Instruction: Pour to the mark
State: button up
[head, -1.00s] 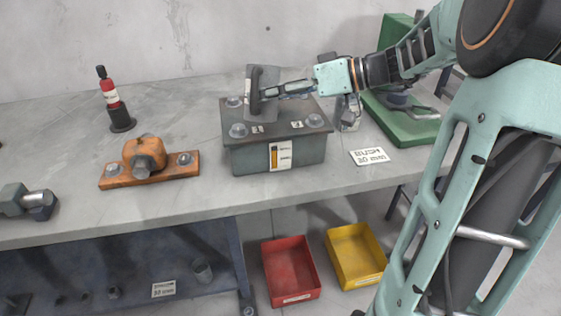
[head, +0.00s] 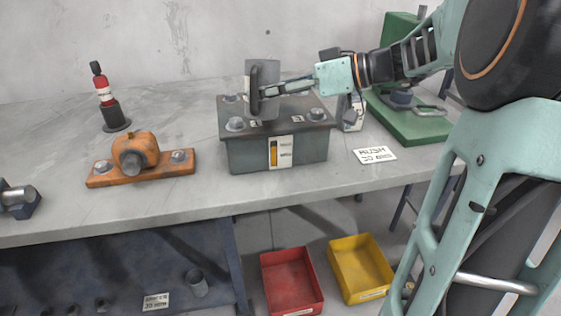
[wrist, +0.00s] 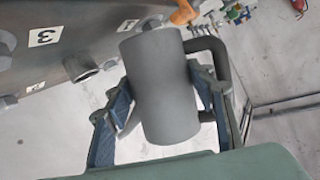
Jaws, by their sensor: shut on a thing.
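A grey cylindrical jug (head: 264,73) with a dark loop handle is held just above the top of the dark grey-green tank (head: 245,153). It looks nearly upright, and its inside is hidden. My gripper (head: 270,90) is shut on the jug's body. In the wrist view the fingers of my gripper (wrist: 160,95) flank the jug (wrist: 160,90), with its handle at the right. The tank's front has a white gauge plate (head: 284,155) with an orange column; its marks are too small to read. Round fittings and small number labels are on the tank's top (wrist: 60,55).
An orange clamp block (head: 140,165) and a red-and-black tool (head: 106,98) stand left on the bench. A label card (head: 375,155) and green stand (head: 420,125) are to the right. Red (head: 290,280) and yellow (head: 360,265) bins are below.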

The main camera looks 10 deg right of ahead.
aim_at(279, 70)
jog(key=shift+w+d+f+n+t+b, duration=0.15)
jog(key=shift+f+n+t+b, duration=0.2)
jog(key=shift+b, duration=1.15)
jog(key=shift+w+f+n+t+b, duration=0.15)
jog(key=shift+f+n+b, duration=0.25)
jog(key=shift+b, duration=1.1)
jog(key=shift+w+d+f+n+t+b, duration=0.2)
jog(key=shift+f+b, duration=0.35)
jog(key=shift+b, duration=0.95)
jog(key=shift+a+r, duration=0.15)
jog(key=shift+r, duration=0.1)
jog(key=shift+r+p, duration=1)
jog(key=shift+r, duration=1.9)
